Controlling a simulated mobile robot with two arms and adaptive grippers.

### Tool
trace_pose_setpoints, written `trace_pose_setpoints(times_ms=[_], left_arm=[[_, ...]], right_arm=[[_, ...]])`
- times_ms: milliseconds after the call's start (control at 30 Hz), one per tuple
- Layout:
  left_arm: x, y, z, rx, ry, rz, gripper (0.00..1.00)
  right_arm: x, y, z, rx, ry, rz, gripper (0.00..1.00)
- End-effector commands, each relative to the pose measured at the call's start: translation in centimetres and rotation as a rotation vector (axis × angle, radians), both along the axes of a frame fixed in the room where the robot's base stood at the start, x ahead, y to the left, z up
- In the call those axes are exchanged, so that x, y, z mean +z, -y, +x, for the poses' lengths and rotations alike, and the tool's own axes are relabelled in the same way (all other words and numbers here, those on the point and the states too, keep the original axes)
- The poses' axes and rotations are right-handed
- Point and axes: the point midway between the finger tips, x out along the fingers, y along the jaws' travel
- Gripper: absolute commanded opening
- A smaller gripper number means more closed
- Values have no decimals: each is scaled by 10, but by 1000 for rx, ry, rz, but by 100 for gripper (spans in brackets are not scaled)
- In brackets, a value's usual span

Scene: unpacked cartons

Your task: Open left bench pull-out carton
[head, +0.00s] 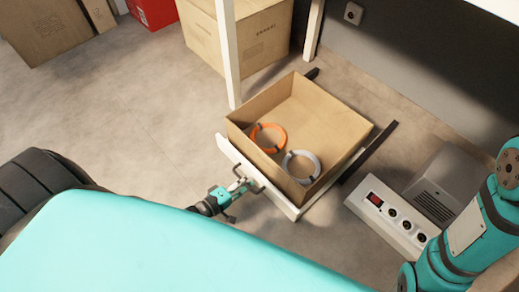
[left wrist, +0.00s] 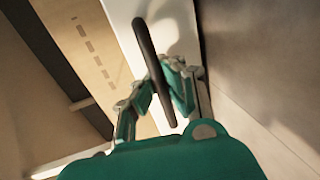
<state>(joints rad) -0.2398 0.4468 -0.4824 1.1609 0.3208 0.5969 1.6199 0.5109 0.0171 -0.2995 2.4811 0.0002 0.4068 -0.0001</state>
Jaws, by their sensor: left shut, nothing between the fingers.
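The pull-out carton (head: 330,118) is an open-topped brown box on dark rails, standing out from under the bench, with a white front panel (head: 285,202). An orange coil (head: 268,138) and a grey coil (head: 301,166) lie inside it. A dark bar handle (head: 259,187) sits on the panel and also crosses the left wrist view (left wrist: 152,62). My left gripper (head: 241,186) is at the handle, and its fingers show in the left wrist view (left wrist: 158,92). It is shut with nothing held; whether it touches the bar is unclear. My right gripper is out of view.
A closed carton (head: 238,40) stands behind the white bench leg (head: 228,55). A white socket box (head: 390,215) and a grey unit (head: 445,185) stand at the right, near my right arm. Floor left of the carton is clear.

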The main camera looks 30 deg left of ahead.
Motion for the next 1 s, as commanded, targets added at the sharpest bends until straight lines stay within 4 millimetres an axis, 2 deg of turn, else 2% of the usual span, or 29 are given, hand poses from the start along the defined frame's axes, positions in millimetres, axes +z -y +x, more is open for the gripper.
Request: trace_pose_setpoints(times_ms=[100,300,767,867,1000], left_arm=[[2,-7,-17,0,0,-1,0],[1,-12,-33,0,2,-2,0],[1,-14,-36,1,3,-1,0],[1,-14,-36,1,3,-1,10],[0,-14,-36,0,2,-1,28]], right_arm=[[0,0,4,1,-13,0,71],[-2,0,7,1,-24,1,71],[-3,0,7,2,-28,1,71],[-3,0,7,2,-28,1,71],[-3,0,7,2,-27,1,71]])
